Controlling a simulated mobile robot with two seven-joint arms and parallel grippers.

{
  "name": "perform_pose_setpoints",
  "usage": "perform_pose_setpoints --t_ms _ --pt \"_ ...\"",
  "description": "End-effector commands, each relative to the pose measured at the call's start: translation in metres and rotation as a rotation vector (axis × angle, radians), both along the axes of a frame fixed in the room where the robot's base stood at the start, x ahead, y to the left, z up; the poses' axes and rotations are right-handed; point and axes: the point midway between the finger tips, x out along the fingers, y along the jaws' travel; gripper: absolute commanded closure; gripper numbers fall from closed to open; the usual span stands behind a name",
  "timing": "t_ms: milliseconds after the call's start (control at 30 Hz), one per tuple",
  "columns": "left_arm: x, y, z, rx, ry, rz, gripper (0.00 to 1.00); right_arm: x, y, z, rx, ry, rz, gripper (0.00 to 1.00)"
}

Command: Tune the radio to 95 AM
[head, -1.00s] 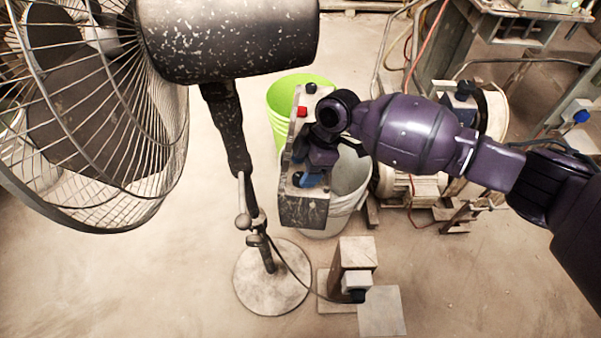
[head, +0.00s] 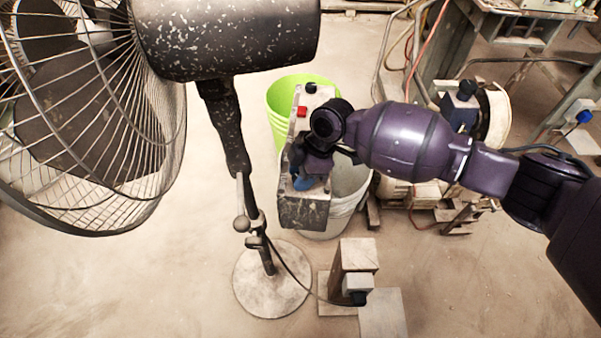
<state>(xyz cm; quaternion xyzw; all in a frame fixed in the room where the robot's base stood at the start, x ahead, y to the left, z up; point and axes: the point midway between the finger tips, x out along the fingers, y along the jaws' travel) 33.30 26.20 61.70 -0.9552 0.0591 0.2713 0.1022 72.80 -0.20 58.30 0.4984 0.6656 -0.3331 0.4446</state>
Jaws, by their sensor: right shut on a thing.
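A worn grey box (head: 303,212), taken here as the radio, stands in front of the buckets. Its long pale top face has a black knob (head: 311,88) and a red button (head: 302,112) at the far end. My right gripper (head: 300,181) reaches in from the right and is down at the near end of this top face. It is shut on a small part there, which looks like a dial knob, mostly hidden by the blue fingers. No scale or station reading is legible. My left gripper is not in view.
A large black fan (head: 226,38) on a stand fills the upper left, close to the box. A green bucket (head: 281,100) and a pale bucket (head: 345,195) stand behind the box. Wooden blocks (head: 356,255) lie on the floor. Machinery stands at the upper right.

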Motion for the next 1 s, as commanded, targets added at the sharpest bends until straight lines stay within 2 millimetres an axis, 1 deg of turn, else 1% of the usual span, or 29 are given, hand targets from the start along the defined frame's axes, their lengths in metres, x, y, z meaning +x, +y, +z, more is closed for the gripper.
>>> perform_pose_setpoints --t_ms 267,367,600,1000 --pt "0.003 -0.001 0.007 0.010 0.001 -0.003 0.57 0.000 0.000 0.004 0.000 -0.005 -0.057 0.88" --pt "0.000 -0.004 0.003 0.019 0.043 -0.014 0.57 0.000 0.000 0.006 0.000 -0.006 -0.109 0.88" --pt "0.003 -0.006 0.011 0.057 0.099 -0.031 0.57 0.001 0.000 0.010 0.003 -0.009 -0.302 0.88" --pt "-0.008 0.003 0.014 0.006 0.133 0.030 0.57 0.000 0.001 0.008 0.003 -0.006 -0.642 0.88"
